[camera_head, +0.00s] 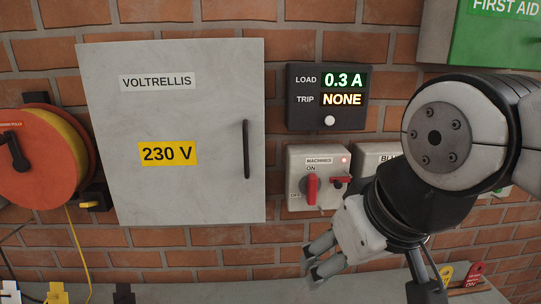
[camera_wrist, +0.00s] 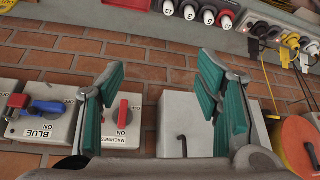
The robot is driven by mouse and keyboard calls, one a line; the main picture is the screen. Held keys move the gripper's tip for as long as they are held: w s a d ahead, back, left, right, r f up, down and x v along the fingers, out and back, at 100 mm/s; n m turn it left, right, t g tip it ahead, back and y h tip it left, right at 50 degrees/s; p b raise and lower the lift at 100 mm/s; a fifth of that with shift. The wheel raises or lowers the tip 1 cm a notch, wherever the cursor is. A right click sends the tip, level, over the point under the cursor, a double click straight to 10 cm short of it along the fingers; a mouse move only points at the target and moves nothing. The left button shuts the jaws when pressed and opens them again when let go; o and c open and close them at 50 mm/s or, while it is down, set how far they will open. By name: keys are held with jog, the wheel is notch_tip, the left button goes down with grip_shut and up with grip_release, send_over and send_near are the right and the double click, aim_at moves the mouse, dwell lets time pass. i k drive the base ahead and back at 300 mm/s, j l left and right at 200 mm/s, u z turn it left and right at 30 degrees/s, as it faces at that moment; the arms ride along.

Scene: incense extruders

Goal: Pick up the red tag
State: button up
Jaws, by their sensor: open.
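The red tag (camera_head: 474,272) with pale lettering stands at the lower right of the head view, beside a yellow tag (camera_head: 446,275). I cannot make out the red tag in the wrist view. My gripper (camera_head: 319,258) is open, with nothing seen between its fingers, below the machines switch and well left of the red tag. In the wrist view its two green-padded fingers (camera_wrist: 166,100) are spread wide apart. My forearm comes in from the right, above the tags.
The machines switch box (camera_head: 296,176) has red handles; the blue switch box (camera_head: 372,157) is partly hidden by my arm. A grey cabinet (camera_head: 205,80) and an orange reel (camera_head: 30,160) are left. Several numbered pieces (camera_wrist: 208,16) line the ledge (camera_wrist: 128,20).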

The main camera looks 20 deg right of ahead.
aim_at(473, 276)
jog(key=z, duration=1.75)
